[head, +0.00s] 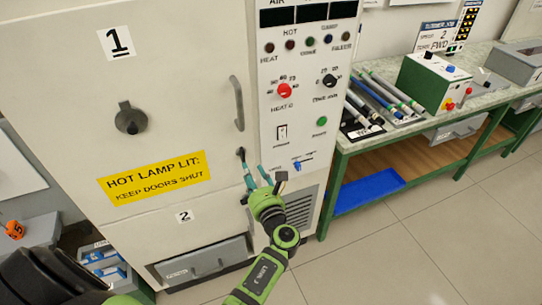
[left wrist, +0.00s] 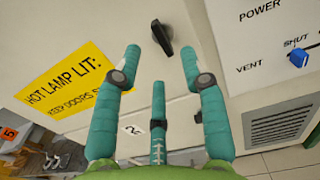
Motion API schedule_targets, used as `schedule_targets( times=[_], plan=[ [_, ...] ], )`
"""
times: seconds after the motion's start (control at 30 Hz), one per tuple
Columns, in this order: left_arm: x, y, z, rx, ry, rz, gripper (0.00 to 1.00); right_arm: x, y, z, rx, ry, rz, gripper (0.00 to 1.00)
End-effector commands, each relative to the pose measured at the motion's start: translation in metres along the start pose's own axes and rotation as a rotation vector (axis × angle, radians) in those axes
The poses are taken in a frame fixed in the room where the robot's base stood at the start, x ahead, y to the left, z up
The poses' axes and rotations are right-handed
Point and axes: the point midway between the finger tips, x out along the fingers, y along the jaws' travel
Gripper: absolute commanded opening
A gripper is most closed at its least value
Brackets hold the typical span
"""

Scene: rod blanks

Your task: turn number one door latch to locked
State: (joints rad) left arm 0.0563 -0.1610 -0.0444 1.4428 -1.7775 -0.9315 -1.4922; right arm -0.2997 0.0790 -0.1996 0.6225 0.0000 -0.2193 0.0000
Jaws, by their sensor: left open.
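The number one door (head: 75,60) is a pale cabinet door marked 1, with a grey bar handle (head: 237,103) along its right side. A small black latch (head: 241,153) sits below that handle; in the left wrist view the latch (left wrist: 162,37) has its tapered lever nearly upright, leaning slightly. My left gripper (head: 251,165) has teal fingers and is open in front of the latch. In the left wrist view the latch shows between and beyond the two upper fingertips, with nothing held. Contact cannot be told. My right gripper is not in view.
The number two door (head: 170,228) lies below, with a dark fitting (head: 244,200) partly hidden by my gripper. A control panel (head: 300,95) with knobs and a blue switch (head: 297,165) stands close on the right. A green-framed bench (head: 390,140) is farther right. Open floor lies in front.

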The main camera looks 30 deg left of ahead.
Motion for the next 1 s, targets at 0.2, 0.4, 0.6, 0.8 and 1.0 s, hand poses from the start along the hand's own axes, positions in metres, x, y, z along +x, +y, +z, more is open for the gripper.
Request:
schedule_targets(
  times=[0.2, 0.4, 0.6, 0.8, 1.0],
  plan=[
    [0.032, 0.0, -0.002, 0.001, -0.004, 0.002, 0.42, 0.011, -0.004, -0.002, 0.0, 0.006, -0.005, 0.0],
    [0.058, 0.0, -0.002, 0.0, -0.002, -0.001, 0.42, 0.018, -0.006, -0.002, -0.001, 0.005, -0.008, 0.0],
    [0.067, 0.0, -0.002, 0.0, 0.001, -0.001, 0.42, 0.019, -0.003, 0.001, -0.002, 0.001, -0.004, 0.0],
    [0.067, 0.0, -0.001, 0.0, 0.001, -0.002, 0.42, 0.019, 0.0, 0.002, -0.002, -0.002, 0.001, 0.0],
    [0.067, 0.0, -0.002, 0.0, 0.001, -0.002, 0.0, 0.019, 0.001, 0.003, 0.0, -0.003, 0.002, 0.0]
  ],
)
